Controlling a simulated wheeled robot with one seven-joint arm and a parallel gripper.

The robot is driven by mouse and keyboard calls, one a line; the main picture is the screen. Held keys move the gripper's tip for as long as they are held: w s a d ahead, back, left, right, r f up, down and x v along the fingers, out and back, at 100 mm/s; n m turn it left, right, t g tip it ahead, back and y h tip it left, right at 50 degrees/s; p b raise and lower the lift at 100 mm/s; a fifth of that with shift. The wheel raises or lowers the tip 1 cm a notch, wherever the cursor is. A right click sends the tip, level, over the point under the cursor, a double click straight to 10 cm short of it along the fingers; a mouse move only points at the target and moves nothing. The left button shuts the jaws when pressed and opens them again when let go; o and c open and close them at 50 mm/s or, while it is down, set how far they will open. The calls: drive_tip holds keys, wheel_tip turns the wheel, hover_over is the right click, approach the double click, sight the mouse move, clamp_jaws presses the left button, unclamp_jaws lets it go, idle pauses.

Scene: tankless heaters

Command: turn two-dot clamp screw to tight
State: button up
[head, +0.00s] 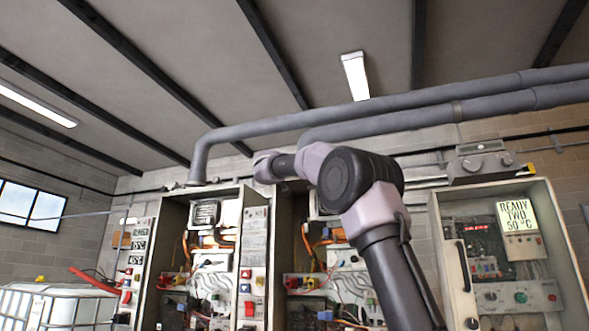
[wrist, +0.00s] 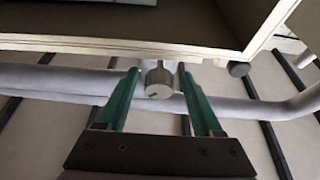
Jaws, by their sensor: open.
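In the wrist view my gripper (wrist: 158,72) is open, with two green fingers spread apart. A light metal cylinder (wrist: 159,82), which looks like a clamp screw head, shows between the fingers, at the edge of a cabinet (wrist: 120,44). It has a small dark mark on its face. I see no dots on it, so I cannot tell whether it is the two-dot screw. Whether the fingers touch it is unclear, but gaps show on both sides. In the head view my arm hides the gripper.
Open heater cabinets (head: 254,250) with wires and switches line the wall. A right cabinet (head: 440,250) has a display sign reading "READY TWO 50°C" (head: 517,216). Thick grey pipes (head: 400,114) run above. A white caged tank (head: 60,308) stands at lower left.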

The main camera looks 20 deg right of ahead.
clamp_jaws()
drive_tip(key=shift+m, duration=0.4)
drive_tip(key=shift+m+g+h, duration=0.7)
drive_tip(key=shift+m+g, duration=0.2)
drive_tip(key=shift+m, duration=1.1)
drive_tip(key=shift+m+g+h, duration=0.7)
drive_tip(key=shift+m+g, duration=0.2)
drive_tip(key=shift+m, duration=1.1)
unclamp_jaws()
